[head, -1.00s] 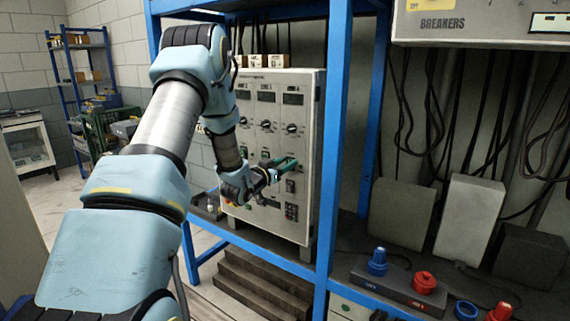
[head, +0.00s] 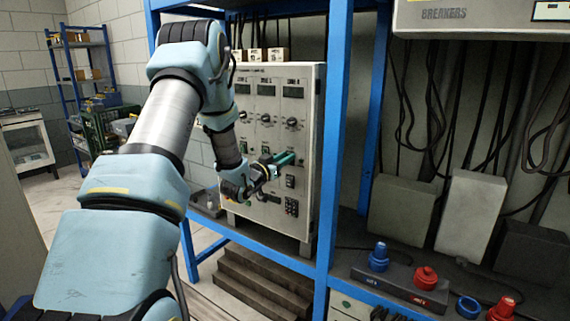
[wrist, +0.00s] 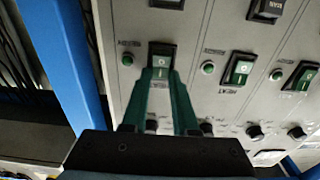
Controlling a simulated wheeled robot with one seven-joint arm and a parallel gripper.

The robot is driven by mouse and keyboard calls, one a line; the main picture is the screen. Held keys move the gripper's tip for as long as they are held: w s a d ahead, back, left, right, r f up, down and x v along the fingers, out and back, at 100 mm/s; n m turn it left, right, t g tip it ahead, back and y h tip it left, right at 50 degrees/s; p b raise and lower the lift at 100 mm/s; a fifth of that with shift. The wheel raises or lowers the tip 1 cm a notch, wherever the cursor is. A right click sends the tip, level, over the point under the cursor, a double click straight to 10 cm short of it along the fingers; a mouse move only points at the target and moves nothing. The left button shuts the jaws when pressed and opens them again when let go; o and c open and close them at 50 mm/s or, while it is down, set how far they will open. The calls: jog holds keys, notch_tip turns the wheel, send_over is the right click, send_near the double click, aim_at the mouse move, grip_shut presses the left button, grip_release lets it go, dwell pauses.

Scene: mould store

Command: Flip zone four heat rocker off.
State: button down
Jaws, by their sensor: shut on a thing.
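The grey control cabinet (head: 309,120) stands on the blue frame with columns of displays, knobs and rockers. My gripper (head: 287,158) is at the right-hand column in the head view and hides the rocker there. In the wrist view the panel appears upside down. There the green fingers of my gripper (wrist: 160,76) come together at a black-framed rocker (wrist: 163,49) in the column nearest the blue post. They are shut on it and cover part of its face; its O mark shows. A green lamp (wrist: 127,59) sits beside it. The zone number is too blurred to read.
Neighbouring heat rockers (wrist: 240,70) and (wrist: 302,76) sit to the right in the wrist view, with a rocker marked MAIN (wrist: 268,9) above. A blue post (head: 335,150) stands close right of the cabinet. Blue and red connectors (head: 425,278) lie on the lower right shelf.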

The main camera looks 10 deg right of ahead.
jog(key=shift+f+t+h+b, duration=0.7)
jog(key=shift+t+h+b, duration=0.25)
jog(key=shift+b, duration=3.3)
jog(key=shift+r+h+b, duration=0.25)
jog(key=shift+b, duration=0.65)
jog(key=shift+r, duration=0.1)
jog(key=c, duration=0.7)
grip_release()
jog(key=shift+s+a, duration=0.1)
jog(key=shift+a, duration=0.05)
jog(key=b+v, duration=0.3)
jog(key=v, duration=0.7)
jog(key=shift+s+a+f, duration=0.15)
jog(key=shift+s+f, duration=0.1)
jog(key=shift+s, duration=0.05)
